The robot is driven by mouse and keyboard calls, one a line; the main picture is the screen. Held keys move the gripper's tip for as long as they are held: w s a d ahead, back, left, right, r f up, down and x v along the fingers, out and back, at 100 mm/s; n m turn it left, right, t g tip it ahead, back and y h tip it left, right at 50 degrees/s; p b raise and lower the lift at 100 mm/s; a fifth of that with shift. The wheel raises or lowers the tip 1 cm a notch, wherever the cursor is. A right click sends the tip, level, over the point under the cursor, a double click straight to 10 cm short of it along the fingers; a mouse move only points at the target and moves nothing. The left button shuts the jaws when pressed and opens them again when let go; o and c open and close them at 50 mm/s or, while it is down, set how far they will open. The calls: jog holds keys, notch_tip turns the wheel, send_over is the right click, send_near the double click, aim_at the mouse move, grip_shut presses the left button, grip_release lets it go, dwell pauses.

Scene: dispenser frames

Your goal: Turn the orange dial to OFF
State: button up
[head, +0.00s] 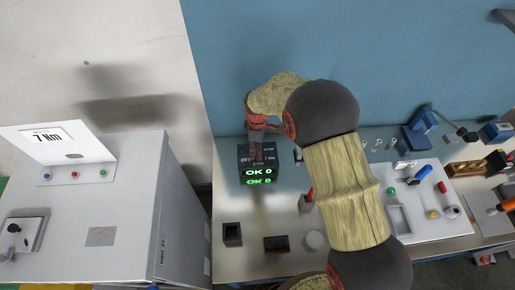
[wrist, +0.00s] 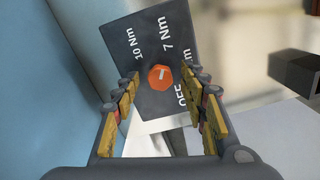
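The orange dial (wrist: 160,78) sits on the dark panel (wrist: 150,42) of a box, with a short white mark on its face. I cannot tell which label the mark points to. Around the dial are the labels 10 Nm at upper left, 7 Nm at upper right and OFF at lower right, partly covered by a finger. My gripper (wrist: 162,84) is open, its fingers either side of the dial with gaps. In the head view my gripper (head: 257,138) reaches down over the dark box (head: 243,168), which shows green "OK 0"; the dial is hidden there.
The dark box stands on a metal bench (head: 235,205) against a blue wall (head: 245,45). A small black holder (head: 232,234) and a dark block (head: 276,244) lie in front of it.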

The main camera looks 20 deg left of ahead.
jog(key=shift+c, duration=1.1)
jog(key=c, duration=0.8)
grip_shut()
